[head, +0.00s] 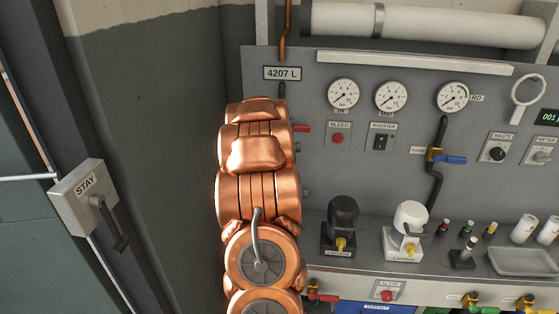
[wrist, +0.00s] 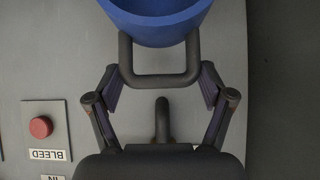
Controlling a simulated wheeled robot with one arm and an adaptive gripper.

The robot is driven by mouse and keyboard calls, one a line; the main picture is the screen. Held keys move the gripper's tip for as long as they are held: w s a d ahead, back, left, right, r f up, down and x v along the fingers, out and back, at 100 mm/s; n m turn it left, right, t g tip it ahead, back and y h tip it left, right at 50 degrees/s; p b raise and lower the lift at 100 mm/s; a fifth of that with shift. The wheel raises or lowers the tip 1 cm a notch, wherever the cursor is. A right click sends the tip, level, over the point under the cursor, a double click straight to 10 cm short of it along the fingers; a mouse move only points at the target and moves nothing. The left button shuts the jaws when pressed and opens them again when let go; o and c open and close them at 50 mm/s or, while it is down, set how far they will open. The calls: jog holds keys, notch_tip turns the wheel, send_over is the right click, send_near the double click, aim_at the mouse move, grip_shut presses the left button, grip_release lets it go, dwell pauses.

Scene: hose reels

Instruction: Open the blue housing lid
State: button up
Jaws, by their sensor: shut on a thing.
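In the wrist view, the blue housing lid (wrist: 160,22) is a round blue shape cut off by the top edge. A dark U-shaped handle (wrist: 160,80) sticks out from it toward my palm. My gripper (wrist: 161,68) has one finger at each side of this handle and is shut on it. The lid looks closed, but most of it is outside the picture. In the head view my copper-coloured arm hides the lid, the handle and my gripper.
A red BLEED button (wrist: 40,127) sits beside my gripper; it also shows in the head view (head: 337,139). Gauges (head: 391,97), a blue-handled valve (head: 446,158) and two small pumps (head: 409,228) are to the right. A STAY lever box (head: 85,196) is at the left.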

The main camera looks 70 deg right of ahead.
jog(key=shift+d+r, duration=0.2)
jog(key=shift+r, duration=0.05)
jog(key=o, duration=1.3)
jog(key=shift+f, duration=0.1)
jog(key=shift+o, duration=1.4)
jog(key=shift+f, duration=0.15)
jog(key=shift+a, duration=0.1)
jog(key=v, duration=1.1)
jog(key=shift+a+r, duration=0.3)
jog(key=shift+s, duration=0.1)
